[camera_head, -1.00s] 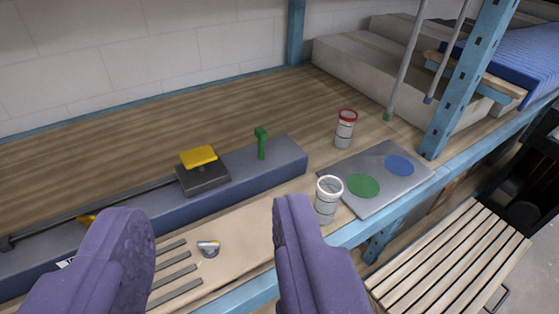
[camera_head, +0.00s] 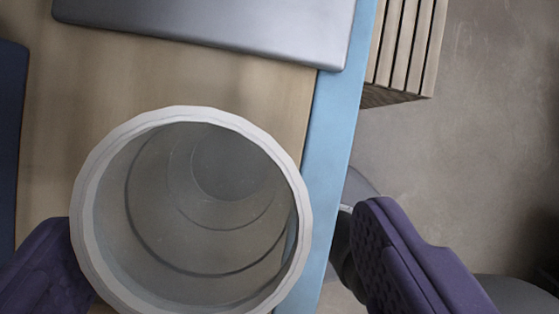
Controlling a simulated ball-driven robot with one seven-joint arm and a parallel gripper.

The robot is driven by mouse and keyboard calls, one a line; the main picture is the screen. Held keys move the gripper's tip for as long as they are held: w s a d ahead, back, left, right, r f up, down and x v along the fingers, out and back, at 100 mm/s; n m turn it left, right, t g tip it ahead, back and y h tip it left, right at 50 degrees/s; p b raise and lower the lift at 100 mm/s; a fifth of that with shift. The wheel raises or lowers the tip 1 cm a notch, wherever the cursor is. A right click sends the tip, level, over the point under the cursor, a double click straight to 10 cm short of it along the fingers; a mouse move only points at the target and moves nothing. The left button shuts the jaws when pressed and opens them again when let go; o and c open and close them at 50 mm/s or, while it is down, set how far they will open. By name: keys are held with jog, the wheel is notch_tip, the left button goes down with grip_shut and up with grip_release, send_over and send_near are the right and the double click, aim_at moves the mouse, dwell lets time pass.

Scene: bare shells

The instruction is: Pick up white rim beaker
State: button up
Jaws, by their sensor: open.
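The white rim beaker (camera_head: 88,190) stands on the wooden bench top, seen from almost straight above and close to the camera. Its thick white rim faces me and its clear inside looks empty. My gripper (camera_head: 215,265) is open, with one purple finger at the lower left and one at the lower right. The left finger is partly hidden behind the rim. The right finger shows apart from the beaker, with a gap over the blue bench edge. I cannot tell how far the fingertips reach down beside the wall.
A grey metal plate (camera_head: 210,22) lies just above the beaker in the picture. The blue bench edge (camera_head: 338,130) runs close along the right. Beyond it are a slatted wooden surface (camera_head: 405,45) and the concrete floor (camera_head: 470,160). A dark blue block (camera_head: 10,120) is at the far left.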

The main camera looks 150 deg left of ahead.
jog(key=x, duration=0.1)
jog(key=b+x, duration=0.1)
jog(key=x, duration=0.3)
jog(key=shift+w+f, duration=0.15)
jog(key=shift+w, duration=0.2)
jog(key=shift+a, duration=0.1)
jog(key=c, duration=1.1)
jog(key=shift+o, duration=0.2)
